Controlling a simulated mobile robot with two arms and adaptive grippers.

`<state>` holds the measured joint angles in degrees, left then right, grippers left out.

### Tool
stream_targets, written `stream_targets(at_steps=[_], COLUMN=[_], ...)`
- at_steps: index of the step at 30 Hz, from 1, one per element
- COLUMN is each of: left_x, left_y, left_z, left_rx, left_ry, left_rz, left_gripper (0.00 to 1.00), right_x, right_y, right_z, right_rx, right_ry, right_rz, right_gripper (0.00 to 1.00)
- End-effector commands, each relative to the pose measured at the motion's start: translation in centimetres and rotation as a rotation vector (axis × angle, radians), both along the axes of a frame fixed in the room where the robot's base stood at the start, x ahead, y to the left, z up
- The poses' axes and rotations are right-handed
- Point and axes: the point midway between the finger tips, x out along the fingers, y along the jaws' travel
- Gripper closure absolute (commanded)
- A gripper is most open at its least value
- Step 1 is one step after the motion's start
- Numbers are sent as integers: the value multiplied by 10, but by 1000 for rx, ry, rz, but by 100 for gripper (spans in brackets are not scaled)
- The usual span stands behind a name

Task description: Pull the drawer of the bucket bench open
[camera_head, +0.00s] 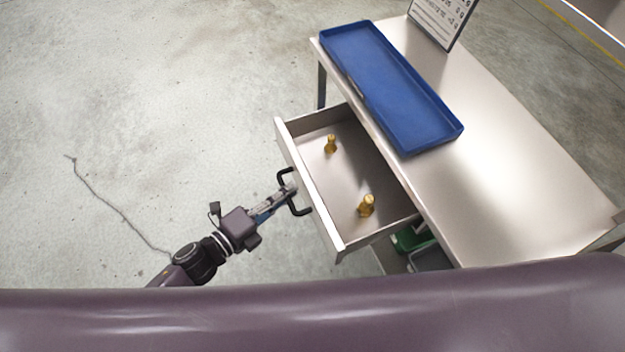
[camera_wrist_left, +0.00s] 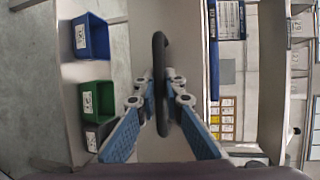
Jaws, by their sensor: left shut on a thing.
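The drawer (camera_head: 342,230) of the bucket bench (camera_head: 500,150) stands well open, pulled out to the left of the bench top. Two brass-coloured pieces, one (camera_head: 331,144) towards the back and one (camera_head: 367,206) nearer, stand on the drawer's floor. My left gripper (camera_head: 288,193) is shut on the black bar handle (camera_head: 301,211) on the drawer front. In the left wrist view the blue-padded fingers (camera_wrist_left: 167,88) close around the dark handle (camera_wrist_left: 159,55) against the pale drawer front. My right gripper is not in view.
An empty blue tray (camera_head: 385,85) lies on the bench top beside a printed board (camera_head: 442,18). Below the bench a green bin (camera_head: 410,239) shows; the left wrist view shows a blue bin (camera_wrist_left: 90,36) too. The concrete floor left of the drawer is clear apart from a crack.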

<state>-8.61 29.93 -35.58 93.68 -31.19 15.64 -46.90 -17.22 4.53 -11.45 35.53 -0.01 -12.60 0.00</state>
Motion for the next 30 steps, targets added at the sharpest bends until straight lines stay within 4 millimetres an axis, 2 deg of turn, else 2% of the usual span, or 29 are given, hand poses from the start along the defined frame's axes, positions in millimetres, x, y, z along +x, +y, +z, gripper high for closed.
stream_targets(at_steps=[3, 9, 15, 25, 26, 30], left_x=[-8, -16, -18, -18, -18, -18], left_y=[20, 41, 48, 49, 49, 49], left_z=[-2, -1, -1, -1, -1, -1], left_rx=[2, 1, 0, 0, 0, 0], left_ry=[4, 2, 2, 1, 1, 1], left_rz=[-1, 0, -1, 0, 0, 0], left_gripper=[100, 100, 100, 100, 90, 75], right_x=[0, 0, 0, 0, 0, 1], right_y=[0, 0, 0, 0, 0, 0], right_z=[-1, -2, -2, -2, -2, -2], right_rx=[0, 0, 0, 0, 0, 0], right_ry=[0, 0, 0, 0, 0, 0], right_rz=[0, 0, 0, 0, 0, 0], right_gripper=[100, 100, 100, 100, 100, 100])
